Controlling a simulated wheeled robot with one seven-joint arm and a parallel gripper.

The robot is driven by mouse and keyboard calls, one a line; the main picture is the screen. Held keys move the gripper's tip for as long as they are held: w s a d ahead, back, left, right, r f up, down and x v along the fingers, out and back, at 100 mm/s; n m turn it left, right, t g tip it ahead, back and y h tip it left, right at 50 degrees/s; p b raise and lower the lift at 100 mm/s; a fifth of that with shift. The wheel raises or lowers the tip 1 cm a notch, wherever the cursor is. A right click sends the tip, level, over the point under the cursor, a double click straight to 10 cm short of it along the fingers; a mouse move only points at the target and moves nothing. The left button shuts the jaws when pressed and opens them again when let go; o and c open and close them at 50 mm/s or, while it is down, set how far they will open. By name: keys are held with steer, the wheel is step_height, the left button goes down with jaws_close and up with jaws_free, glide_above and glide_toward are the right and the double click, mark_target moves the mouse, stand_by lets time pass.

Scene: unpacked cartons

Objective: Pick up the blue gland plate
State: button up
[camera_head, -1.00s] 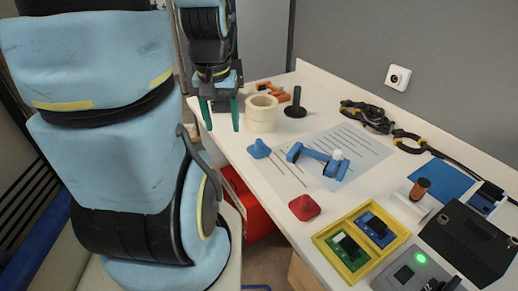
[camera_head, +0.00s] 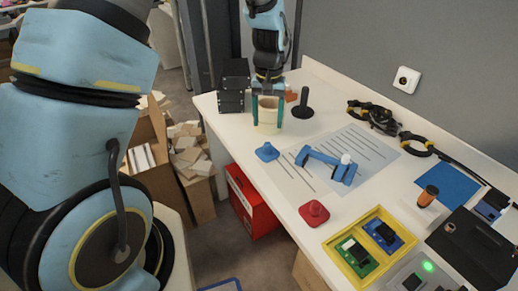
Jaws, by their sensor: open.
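The blue gland plate (camera_head: 267,152) looks like a small flat blue piece with a raised knob. It lies on the white table near the left front edge, by the corner of a printed sheet. My gripper (camera_head: 268,113) points down with its two teal fingers apart and nothing seen held. It is farther back than the blue piece, above it in the picture. A cream tape roll (camera_head: 267,118) shows between the fingers; I cannot tell whether they touch it.
A blue bracket (camera_head: 325,160) with a white cap lies on the printed sheet. A red knobbed piece (camera_head: 314,213) sits near the front edge. A black upright tool (camera_head: 303,103) stands behind. Dark stacked boxes (camera_head: 233,86) are at the far left end. A yellow tray (camera_head: 345,262) is at right.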

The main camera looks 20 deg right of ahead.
mark_target(268, 144)
step_height(268, 144, down, 3)
steer(key=shift+f, duration=0.1)
steer(key=shift+s+f+p, duration=0.15)
steer(key=shift+f+p, duration=0.5)
steer(key=shift+f, duration=0.7)
steer(key=shift+s+f+p, duration=0.1)
steer(key=shift+f+p, duration=0.5)
steer(key=shift+f, duration=0.75)
jaws_close()
